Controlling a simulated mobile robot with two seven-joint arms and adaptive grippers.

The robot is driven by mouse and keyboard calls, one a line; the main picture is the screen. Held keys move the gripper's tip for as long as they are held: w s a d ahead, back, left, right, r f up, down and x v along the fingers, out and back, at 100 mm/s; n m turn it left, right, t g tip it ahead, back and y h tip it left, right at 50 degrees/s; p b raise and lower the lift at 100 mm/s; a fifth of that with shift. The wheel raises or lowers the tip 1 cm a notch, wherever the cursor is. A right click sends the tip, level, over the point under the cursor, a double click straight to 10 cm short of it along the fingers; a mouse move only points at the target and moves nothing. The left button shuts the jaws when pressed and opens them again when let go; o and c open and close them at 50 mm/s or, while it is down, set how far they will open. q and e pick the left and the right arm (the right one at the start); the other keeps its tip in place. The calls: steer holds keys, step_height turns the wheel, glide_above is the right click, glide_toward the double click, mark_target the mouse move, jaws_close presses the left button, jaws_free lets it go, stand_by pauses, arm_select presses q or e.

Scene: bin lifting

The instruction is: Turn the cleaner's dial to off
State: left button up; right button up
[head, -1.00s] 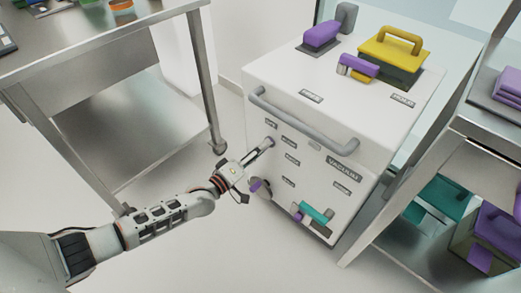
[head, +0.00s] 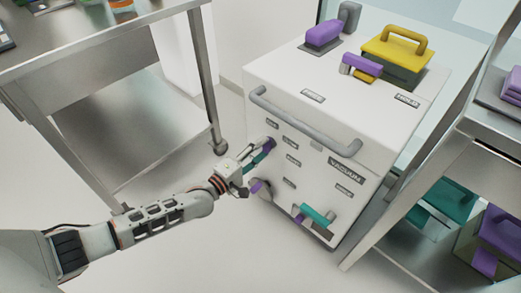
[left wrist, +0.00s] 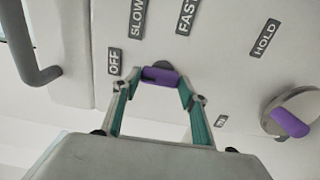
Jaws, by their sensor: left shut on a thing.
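The cleaner is a white cabinet (head: 330,95) with a grey front bar. Its dial has a purple handle (left wrist: 160,76) on a dark round base, and it also shows in the head view (head: 270,143). My left gripper (left wrist: 159,84) is shut on the purple handle, one teal-lined finger at each end; it is at the cabinet's front in the head view (head: 267,150). The handle lies nearly level in the wrist view, its left end towards the OFF label (left wrist: 114,62). SLOW (left wrist: 138,18) and FAST (left wrist: 186,14) labels are above. My right gripper is out of view.
A second purple-handled knob (left wrist: 290,122) is below the HOLD label (left wrist: 264,38). A teal lever (head: 318,215) is low on the front. Metal tables stand left (head: 100,50) and right (head: 490,125). The grey bar (head: 300,122) runs above the dial.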

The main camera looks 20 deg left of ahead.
arm_select(q)
steer(key=shift+s+f, duration=0.1)
steer(key=o, duration=1.1)
steer(key=v, duration=1.2)
